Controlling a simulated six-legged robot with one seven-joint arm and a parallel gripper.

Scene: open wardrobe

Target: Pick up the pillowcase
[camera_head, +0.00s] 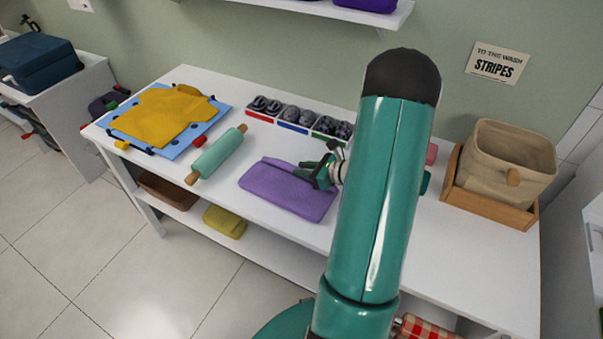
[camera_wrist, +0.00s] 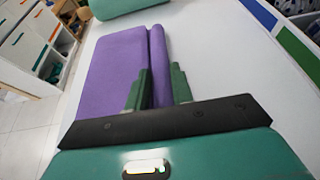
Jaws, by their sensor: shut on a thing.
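The purple folded cloth, which I take to be the pillowcase (camera_head: 285,192), lies flat on the white table in the head view. It also shows in the wrist view (camera_wrist: 110,65), with a raised fold along its right edge. My gripper (camera_head: 318,172) is at the cloth's right edge, low over the table. In the wrist view its green fingers (camera_wrist: 160,85) stand on either side of the raised fold, shut on the cloth. The fingertips' exact contact is partly hidden. My teal arm covers part of the table to the right.
A teal rolling pin (camera_head: 217,154) lies left of the cloth. A yellow cloth (camera_head: 162,115) on a blue board is farther left. A divided tray (camera_head: 300,124) with dark rolled items stands behind. A beige basket (camera_head: 505,165) in a wooden tray stands at right. The table's front edge is close.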

